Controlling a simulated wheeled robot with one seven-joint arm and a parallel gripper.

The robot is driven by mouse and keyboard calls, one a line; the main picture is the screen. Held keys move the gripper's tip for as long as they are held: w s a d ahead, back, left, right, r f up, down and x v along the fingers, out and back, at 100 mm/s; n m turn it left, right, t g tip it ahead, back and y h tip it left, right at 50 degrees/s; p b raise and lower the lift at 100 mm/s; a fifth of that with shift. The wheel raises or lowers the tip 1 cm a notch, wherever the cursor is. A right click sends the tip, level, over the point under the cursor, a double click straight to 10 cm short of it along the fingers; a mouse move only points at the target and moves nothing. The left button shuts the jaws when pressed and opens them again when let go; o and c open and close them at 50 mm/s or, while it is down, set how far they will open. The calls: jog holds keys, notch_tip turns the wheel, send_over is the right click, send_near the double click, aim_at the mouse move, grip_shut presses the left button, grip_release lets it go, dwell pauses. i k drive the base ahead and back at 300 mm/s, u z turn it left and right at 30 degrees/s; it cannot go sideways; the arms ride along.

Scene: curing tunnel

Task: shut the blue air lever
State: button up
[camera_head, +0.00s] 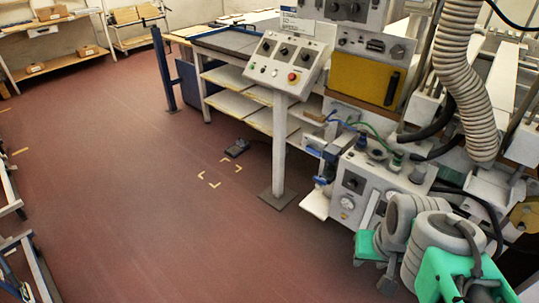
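The grey air unit (365,190) stands right of centre, with a gauge, knobs and hoses on it. A small blue lever-like part (321,181) sticks out at its lower left side, above a pale ledge. Another blue part (313,151) sits higher on the same side. The lever's exact angle is too small to tell. My grey and green arm is folded at the lower right, in front of the unit. A dark end piece, apparently my gripper (388,280), shows low beside it, apart from the blue parts. Its fingers are not clear.
A control panel (288,62) with a red button stands on a post (279,150) left of the unit. A yellow-fronted box (365,78) and a ribbed hose (465,80) are above. A dark pedal (237,148) lies on the floor. The red floor (130,180) at left is clear.

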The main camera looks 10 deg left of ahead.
aim_at(308, 149)
jog(key=u, duration=0.9)
jog(key=i, duration=0.85)
jog(key=u, duration=0.5)
jog(key=i, duration=0.8)
jog(key=z, duration=0.25)
